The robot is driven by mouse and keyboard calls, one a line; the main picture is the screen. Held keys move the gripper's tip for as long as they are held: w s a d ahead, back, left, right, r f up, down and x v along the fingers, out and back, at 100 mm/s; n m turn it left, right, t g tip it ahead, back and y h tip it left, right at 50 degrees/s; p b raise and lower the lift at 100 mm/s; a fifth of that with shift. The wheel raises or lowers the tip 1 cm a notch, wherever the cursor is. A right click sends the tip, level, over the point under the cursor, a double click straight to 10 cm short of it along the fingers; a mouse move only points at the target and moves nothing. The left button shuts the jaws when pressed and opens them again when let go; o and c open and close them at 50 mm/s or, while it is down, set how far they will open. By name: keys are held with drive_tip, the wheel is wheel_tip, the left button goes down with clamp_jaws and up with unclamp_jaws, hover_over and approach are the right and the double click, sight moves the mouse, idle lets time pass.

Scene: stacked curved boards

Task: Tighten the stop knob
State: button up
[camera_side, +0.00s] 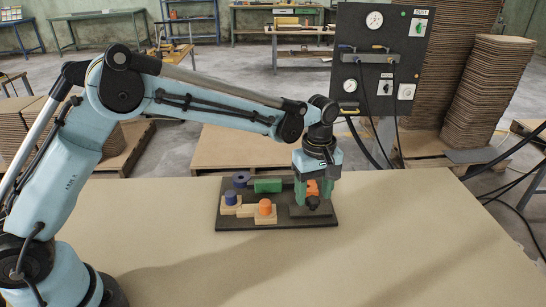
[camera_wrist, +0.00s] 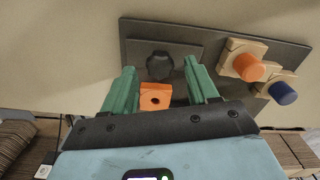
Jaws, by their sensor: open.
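The stop knob looks to be the black lobed knob (camera_wrist: 160,65) on a dark grey plate in the wrist view. It also shows in the side view (camera_side: 312,203) at the right of the board. My gripper (camera_side: 314,194) is over the right end of the board, pointing down, with its green fingers apart. In the wrist view my gripper (camera_wrist: 160,72) has one finger on each side of the knob's line, with gaps to both. An orange block with a dark hole (camera_wrist: 155,97) shows between the fingers, beside the knob. I cannot tell whether either finger touches it.
The dark board (camera_side: 280,222) lies on the beige table (camera_side: 400,250). It carries an orange knob (camera_side: 265,207) and a blue knob (camera_side: 231,197) on wooden blocks, a green block (camera_side: 268,186) and a dark blue round part (camera_side: 241,178). The table around the board is clear.

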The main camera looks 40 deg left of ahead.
drive_tip(key=shift+f, duration=0.55)
drive_tip(key=c, duration=1)
drive_tip(key=shift+c, duration=0.2)
